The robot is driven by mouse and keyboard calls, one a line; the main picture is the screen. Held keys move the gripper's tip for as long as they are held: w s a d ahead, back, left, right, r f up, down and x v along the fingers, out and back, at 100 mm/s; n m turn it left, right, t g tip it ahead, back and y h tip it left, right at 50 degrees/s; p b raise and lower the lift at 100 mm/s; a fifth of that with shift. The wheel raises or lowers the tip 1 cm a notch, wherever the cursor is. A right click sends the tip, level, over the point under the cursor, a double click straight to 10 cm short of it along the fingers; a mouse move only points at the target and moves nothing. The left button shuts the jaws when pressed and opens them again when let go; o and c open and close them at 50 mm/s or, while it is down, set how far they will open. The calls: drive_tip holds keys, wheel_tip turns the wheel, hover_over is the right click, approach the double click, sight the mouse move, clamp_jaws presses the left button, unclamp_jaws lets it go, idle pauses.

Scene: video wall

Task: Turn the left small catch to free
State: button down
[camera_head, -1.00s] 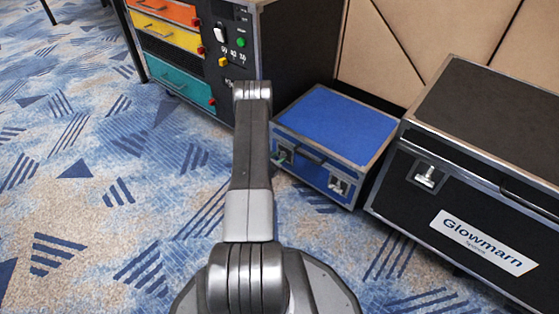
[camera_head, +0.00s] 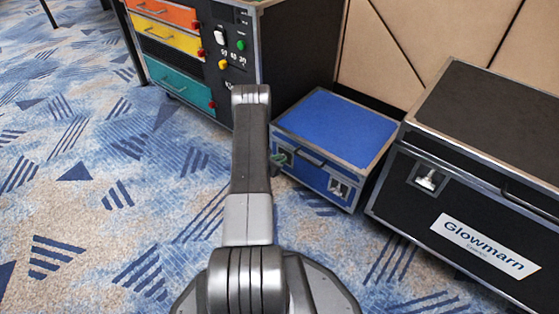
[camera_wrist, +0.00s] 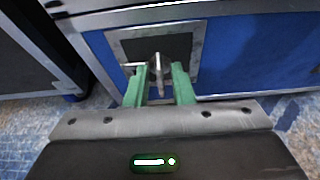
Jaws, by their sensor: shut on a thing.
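The blue case (camera_head: 335,125) stands on the carpet with two small catches on its front. The right small catch (camera_head: 339,187) shows clear in the head view. The left small catch (camera_wrist: 156,72) shows in the wrist view as a metal tab on a dark plate with a silver frame. My gripper (camera_wrist: 160,78) has green fingers, one on each side of the tab, shut on it. In the head view my gripper (camera_head: 280,157) shows only in part at the case's left front; my arm hides some of that area.
A black cabinet (camera_head: 290,50) with orange, yellow and teal drawers stands left of the blue case. A large black Glowmarn case (camera_head: 480,170) with its own catch stands close on the right. Patterned carpet in front is open.

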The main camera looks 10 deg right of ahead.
idle(0.3)
drive_tip(key=c, duration=1.6)
unclamp_jaws()
drive_tip(key=shift+a+r, duration=0.1)
drive_tip(key=p+v, duration=0.5)
drive_tip(key=v, duration=0.8)
drive_tip(key=shift+s+a+r, duration=0.15)
drive_tip(key=shift+s+a, duration=0.05)
drive_tip(key=b+x, duration=0.5)
drive_tip(key=x, duration=0.8)
drive_tip(key=shift+w+d+f, duration=0.2)
drive_tip(key=shift+d, duration=0.1)
